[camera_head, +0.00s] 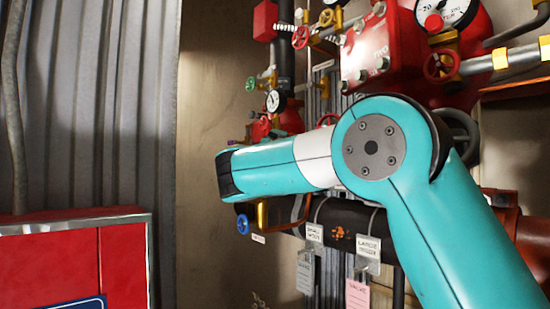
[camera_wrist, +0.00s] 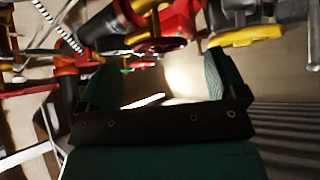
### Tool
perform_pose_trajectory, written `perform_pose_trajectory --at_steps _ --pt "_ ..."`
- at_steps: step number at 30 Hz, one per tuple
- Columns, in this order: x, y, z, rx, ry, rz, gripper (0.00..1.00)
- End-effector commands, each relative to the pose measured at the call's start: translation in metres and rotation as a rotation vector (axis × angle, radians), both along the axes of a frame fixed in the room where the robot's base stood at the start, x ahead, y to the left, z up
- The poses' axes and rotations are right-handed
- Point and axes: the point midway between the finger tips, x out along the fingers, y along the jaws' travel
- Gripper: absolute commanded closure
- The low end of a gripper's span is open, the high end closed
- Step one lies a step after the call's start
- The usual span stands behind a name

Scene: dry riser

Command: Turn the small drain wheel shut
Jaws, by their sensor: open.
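Several small handwheels show in the head view: a blue wheel (camera_head: 243,224) low beside the dark horizontal pipe, a green wheel (camera_head: 250,84) higher up, and a red wheel (camera_head: 300,37) near the top. I cannot tell from markings which one is the drain wheel. My gripper (camera_wrist: 160,82) is open and empty in the wrist view, its two green-padded fingers wide apart. A red wheel (camera_wrist: 157,46) lies beyond the fingertips there, apart from them. In the head view my arm crosses the middle and hides the gripper and part of the pipework.
A dark horizontal pipe (camera_head: 347,222) carries hanging tags, with a pink tag (camera_head: 357,295) lower down. A red cabinet (camera_head: 75,262) stands at lower left. Pressure gauges and a red valve body (camera_head: 367,50) crowd the upper right. A yellow lever (camera_wrist: 245,36) is near the right finger.

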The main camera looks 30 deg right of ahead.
Motion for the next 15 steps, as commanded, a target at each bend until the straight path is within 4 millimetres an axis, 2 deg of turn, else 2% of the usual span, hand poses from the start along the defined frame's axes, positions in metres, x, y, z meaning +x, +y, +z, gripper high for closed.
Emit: perform_pose_trajectory --at_steps 1,6,15 --pt "-0.009 0.009 -0.011 0.001 -0.001 0.005 0.1" --pt "-0.034 0.027 -0.02 0.0 -0.002 0.004 0.1" --pt "-0.051 0.04 -0.024 0.0 0.001 0.001 0.1"
